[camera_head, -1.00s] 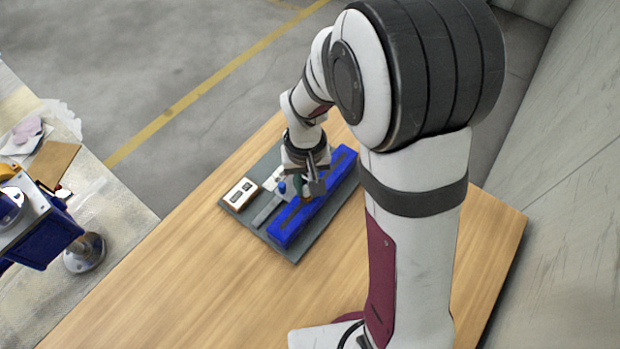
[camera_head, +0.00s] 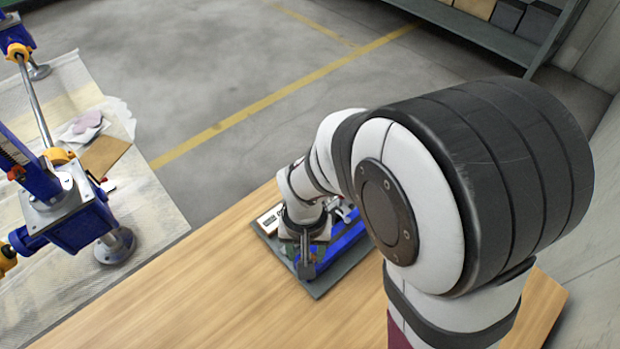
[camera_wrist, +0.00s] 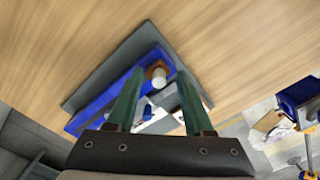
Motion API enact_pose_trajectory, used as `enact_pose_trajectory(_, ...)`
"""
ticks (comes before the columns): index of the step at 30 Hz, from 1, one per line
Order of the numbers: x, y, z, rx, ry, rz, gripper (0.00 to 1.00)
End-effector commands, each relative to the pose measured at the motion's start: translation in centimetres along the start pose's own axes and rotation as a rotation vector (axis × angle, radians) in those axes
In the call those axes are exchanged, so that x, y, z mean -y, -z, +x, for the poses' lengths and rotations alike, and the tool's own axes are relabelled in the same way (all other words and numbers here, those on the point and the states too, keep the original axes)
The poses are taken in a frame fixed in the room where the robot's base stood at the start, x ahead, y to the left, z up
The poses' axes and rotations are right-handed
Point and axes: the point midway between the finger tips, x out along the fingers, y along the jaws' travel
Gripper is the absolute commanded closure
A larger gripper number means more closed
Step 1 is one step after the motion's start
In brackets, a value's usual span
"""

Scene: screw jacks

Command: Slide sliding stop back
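A dark grey base plate (camera_wrist: 95,80) carries a long blue rail (camera_wrist: 95,105). On the rail's far end in the wrist view is a small orange-brown part (camera_wrist: 157,66) with a white round piece (camera_wrist: 158,78); I cannot be sure that this is the sliding stop. A blue knob (camera_wrist: 147,109) lies nearer, between my fingers as seen. My gripper (camera_wrist: 160,73) has two green fingers apart, tips on either side of the white piece in the picture; contact cannot be told. In the head view my gripper (camera_head: 305,268) is over the plate's front part, and my arm hides part of the rail (camera_head: 342,242).
The plate lies on a wooden table (camera_head: 190,300) with clear room to the left and front. A white box-like part (camera_head: 270,217) sits on the plate's left side. Blue screw jacks (camera_head: 75,215) stand on a covered surface at the left.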

Motion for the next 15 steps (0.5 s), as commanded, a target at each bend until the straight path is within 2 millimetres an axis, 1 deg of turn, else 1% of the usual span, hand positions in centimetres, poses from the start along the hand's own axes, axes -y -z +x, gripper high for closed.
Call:
enact_pose_trajectory(7, 0.0, 0.1, -0.1, -0.001, 0.000, -0.001, 0.48)
enact_pose_trajectory(9, 0.0, 0.1, -0.5, -0.002, 0.000, 0.000, 0.48)
enact_pose_trajectory(11, 0.0, 0.2, -1.3, -0.004, 0.002, 0.000, 0.48)
enact_pose_trajectory(14, 0.0, 0.2, -3.7, -0.008, 0.003, 0.000, 0.48)
enact_pose_trajectory(15, 0.1, 0.2, -4.9, -0.009, 0.004, -0.001, 0.48)
